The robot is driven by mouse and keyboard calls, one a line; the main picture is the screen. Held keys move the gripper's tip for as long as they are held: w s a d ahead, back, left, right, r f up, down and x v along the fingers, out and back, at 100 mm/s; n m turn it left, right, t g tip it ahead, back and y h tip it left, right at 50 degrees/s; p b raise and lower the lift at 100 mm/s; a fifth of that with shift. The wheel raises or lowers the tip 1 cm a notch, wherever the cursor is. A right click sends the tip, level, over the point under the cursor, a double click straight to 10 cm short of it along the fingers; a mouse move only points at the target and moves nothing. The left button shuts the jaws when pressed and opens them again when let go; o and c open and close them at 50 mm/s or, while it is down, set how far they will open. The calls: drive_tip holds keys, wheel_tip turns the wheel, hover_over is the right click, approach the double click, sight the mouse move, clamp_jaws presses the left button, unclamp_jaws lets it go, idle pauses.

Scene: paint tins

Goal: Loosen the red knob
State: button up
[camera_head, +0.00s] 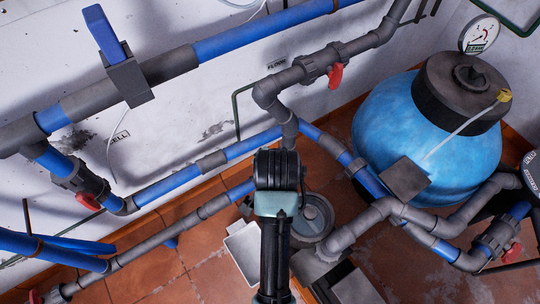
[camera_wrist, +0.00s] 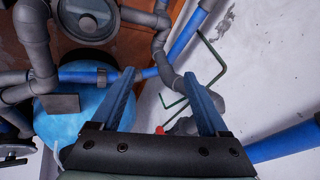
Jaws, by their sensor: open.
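Several red knobs show in the head view. One red knob (camera_head: 336,76) hangs under a grey valve on the upper pipe near the wall. Another red knob (camera_head: 88,201) is at the lower left, and a third red knob (camera_head: 512,253) is at the right edge. I cannot tell which one the task means. In the wrist view, my gripper (camera_wrist: 158,73) is open with two blue fingers apart and nothing between their tips. A small red knob (camera_wrist: 159,130) shows beyond the gap, close to the palm and partly hidden by it. The fingers cannot be made out in the head view.
A blue tank (camera_head: 400,110) with a dark lid and a gauge (camera_head: 480,34) stands at the right. Blue and grey pipes (camera_head: 165,187) cross the wall and floor. A blue lever (camera_head: 103,32) is at the upper left. A white box (camera_head: 243,250) stands on the tiled floor.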

drive_tip(key=shift+w+a+r+t, duration=0.15)
drive_tip(key=shift+w+r, duration=0.1)
drive_tip(key=shift+r, duration=0.25)
drive_tip(key=shift+w+d+r+t, duration=0.1)
drive_tip(key=shift+w+r+t, duration=0.1)
drive_tip(key=shift+r, duration=0.3)
